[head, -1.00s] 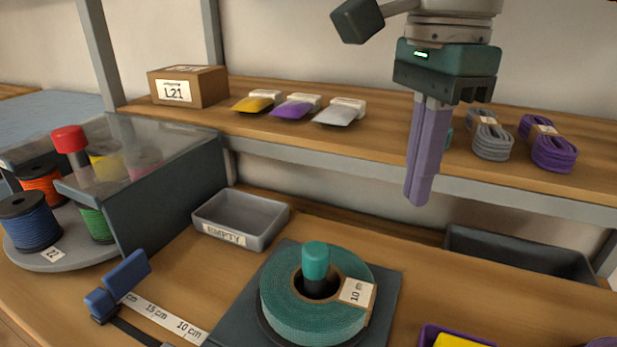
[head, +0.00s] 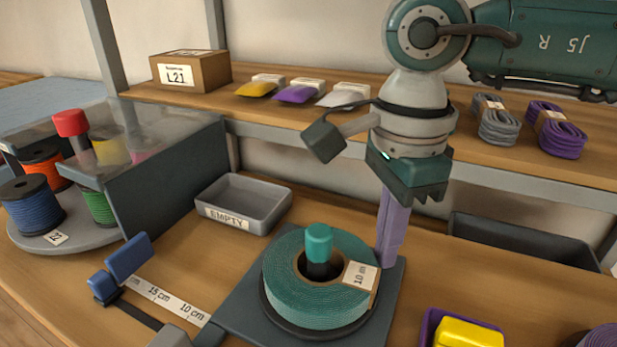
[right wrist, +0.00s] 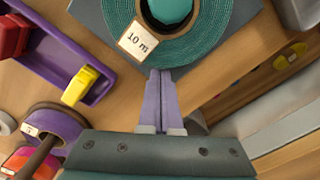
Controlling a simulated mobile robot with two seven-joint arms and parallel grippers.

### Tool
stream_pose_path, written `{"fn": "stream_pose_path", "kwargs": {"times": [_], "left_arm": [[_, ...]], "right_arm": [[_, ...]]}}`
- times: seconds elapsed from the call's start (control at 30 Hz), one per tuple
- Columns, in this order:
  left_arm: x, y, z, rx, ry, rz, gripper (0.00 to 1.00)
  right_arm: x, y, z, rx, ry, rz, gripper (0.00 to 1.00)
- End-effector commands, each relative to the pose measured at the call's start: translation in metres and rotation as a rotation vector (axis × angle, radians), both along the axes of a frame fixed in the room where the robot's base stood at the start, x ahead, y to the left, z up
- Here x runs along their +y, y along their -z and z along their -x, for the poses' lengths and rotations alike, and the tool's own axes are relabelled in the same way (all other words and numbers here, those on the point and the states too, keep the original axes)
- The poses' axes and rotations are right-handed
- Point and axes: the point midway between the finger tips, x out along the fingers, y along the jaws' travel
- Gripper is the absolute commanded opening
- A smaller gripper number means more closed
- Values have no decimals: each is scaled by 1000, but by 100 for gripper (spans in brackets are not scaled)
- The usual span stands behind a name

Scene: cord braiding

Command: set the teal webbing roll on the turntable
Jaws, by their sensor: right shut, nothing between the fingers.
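The teal webbing roll (head: 330,300), with a "10 m" tag, lies flat around a teal-capped post (head: 319,243) on a dark square base (head: 245,310). A dark round rim shows under it. It also shows in the right wrist view (right wrist: 205,45). A round grey turntable (head: 85,240) with several spools stands at the left, partly under a clear cover. My right gripper (head: 388,262) is shut and empty, pointing down at the roll's right far side. In the right wrist view its fingertips (right wrist: 160,73) are close to the roll's edge; contact is unclear. My left gripper is out of view.
A grey "EMPTY" tray (head: 243,205) stands behind the roll. A blue clamp (head: 128,257) and measuring strip (head: 165,297) lie left. A purple tray with a yellow block (head: 468,333) is at front right. The shelf above holds a box (head: 190,72) and cord bundles (head: 497,122).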

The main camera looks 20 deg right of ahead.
Motion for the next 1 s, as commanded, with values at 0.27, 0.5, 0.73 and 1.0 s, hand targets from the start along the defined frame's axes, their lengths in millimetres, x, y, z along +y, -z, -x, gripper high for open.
{"fn": "stream_pose_path", "kwargs": {"times": [0.27, 0.5, 0.73, 1.0], "left_arm": [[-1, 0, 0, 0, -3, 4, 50], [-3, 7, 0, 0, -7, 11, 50], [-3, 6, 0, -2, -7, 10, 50], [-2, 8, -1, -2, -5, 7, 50]], "right_arm": [[2, 0, -1, 0, 1, 1, 0], [15, 1, -4, -2, -2, -2, 0], [18, 0, -3, -1, -1, -3, 0], [12, 0, -5, -1, 1, -1, 0]]}}
